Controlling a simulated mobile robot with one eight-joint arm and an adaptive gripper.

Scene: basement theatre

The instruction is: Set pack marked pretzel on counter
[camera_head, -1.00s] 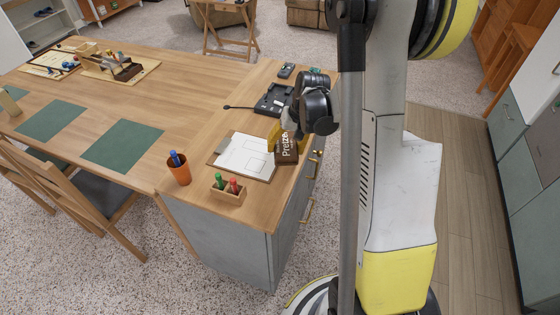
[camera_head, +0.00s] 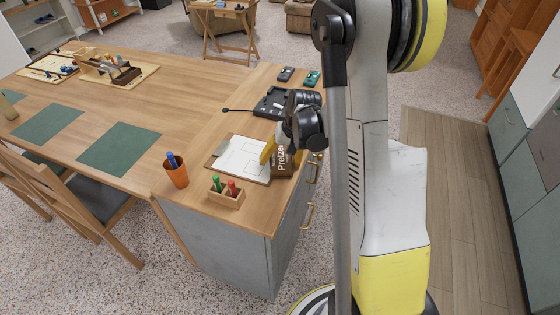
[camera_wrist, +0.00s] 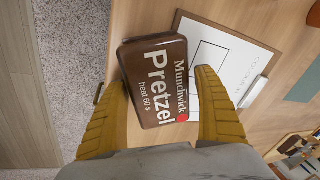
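The brown pretzel pack (camera_head: 282,161), printed "Munchwick Pretzel heat 60 s", is at the right edge of the wooden counter (camera_head: 215,105), beside the clipboard and partly over its edge in the picture. In the wrist view, the pack (camera_wrist: 157,88) lies between the two yellow fingers of my gripper (camera_wrist: 162,82). The right finger stands apart from the pack, with a strip of clipboard showing between them. The left finger is close along the pack's other side. My gripper (camera_head: 281,152) is open around the pack. The pack's underside is hidden.
The clipboard (camera_head: 235,155) lies left of the pack. A wooden marker holder (camera_head: 226,199) and an orange cup (camera_head: 176,173) stand near the front. A black device (camera_head: 270,103) and two small remotes (camera_head: 286,74) lie behind.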

